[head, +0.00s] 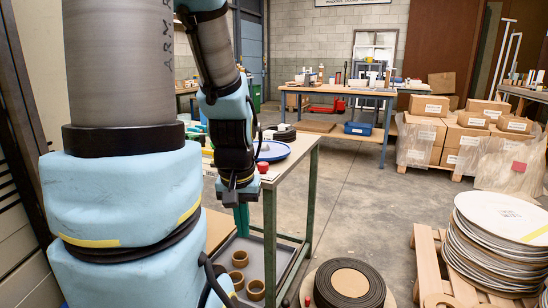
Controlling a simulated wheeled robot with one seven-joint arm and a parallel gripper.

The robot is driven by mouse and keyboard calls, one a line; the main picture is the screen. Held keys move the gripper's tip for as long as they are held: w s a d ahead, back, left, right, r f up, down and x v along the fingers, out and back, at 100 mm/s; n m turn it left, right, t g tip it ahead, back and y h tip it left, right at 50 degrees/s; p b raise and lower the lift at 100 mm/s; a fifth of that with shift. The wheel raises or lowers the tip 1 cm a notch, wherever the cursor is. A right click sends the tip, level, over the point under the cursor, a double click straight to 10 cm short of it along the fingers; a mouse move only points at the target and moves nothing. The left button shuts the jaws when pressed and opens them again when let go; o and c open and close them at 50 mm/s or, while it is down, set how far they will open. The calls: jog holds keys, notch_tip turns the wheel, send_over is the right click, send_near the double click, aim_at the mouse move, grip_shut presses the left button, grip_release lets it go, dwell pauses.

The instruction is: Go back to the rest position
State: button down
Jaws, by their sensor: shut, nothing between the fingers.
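My gripper (238,196) hangs at the end of my blue and black arm, left of the picture's middle, pointing down. It is shut with nothing visible in it. It is in front of the near edge of a workbench (297,150), which it partly hides. My large grey and blue arm links fill the left side of the view and hide what is behind them. I cannot make out a fly press.
A blue dish (272,151) lies on the workbench. Brown rings (240,258) sit on its lower shelf. A dark coil (350,284), a stack of discs (500,235) on a pallet and cardboard boxes (425,135) stand right. The floor (370,200) between is clear.

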notch_tip(320, 180, up, 13)
jog(key=p, duration=1.1)
jog(key=shift+r, duration=0.15)
